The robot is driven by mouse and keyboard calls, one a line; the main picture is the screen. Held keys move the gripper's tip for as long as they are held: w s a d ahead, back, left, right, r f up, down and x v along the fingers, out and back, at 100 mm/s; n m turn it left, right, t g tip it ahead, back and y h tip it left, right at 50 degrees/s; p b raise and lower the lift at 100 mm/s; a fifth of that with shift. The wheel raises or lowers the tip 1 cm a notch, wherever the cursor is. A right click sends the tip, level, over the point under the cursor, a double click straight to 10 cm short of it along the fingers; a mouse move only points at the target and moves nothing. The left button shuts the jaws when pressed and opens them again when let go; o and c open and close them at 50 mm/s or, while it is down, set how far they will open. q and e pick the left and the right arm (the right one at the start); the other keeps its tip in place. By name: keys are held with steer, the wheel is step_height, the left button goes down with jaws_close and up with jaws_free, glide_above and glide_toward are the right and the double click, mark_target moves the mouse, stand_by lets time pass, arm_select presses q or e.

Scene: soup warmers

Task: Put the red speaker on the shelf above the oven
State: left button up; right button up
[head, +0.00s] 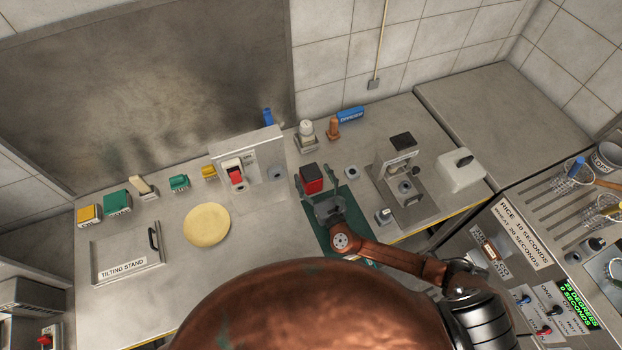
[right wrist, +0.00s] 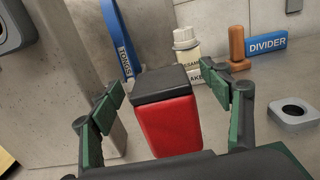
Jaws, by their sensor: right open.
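The red speaker, a red block with a black top (head: 311,182), stands on the counter near the middle of the head view. In the right wrist view the red speaker (right wrist: 168,125) stands upright between my fingers, with a visible gap on each side. My right gripper (head: 318,189) is open around it; its green-padded fingers also show in the right wrist view (right wrist: 165,95). A metal unit with heating-time labels and a green display (head: 578,300) is at the right, with a slotted surface (head: 555,205) above it. I cannot tell which part is the shelf. My left gripper is out of view.
A grey panel with a red switch (head: 262,150) stands left of the speaker. A yellow disc (head: 207,225) lies left.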

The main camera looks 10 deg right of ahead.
steer(key=shift+w+a, duration=0.2)
steer(key=shift+w, duration=0.6)
steer(key=c, duration=1.1)
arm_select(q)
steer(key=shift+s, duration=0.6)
arm_select(e)
jaws_close()
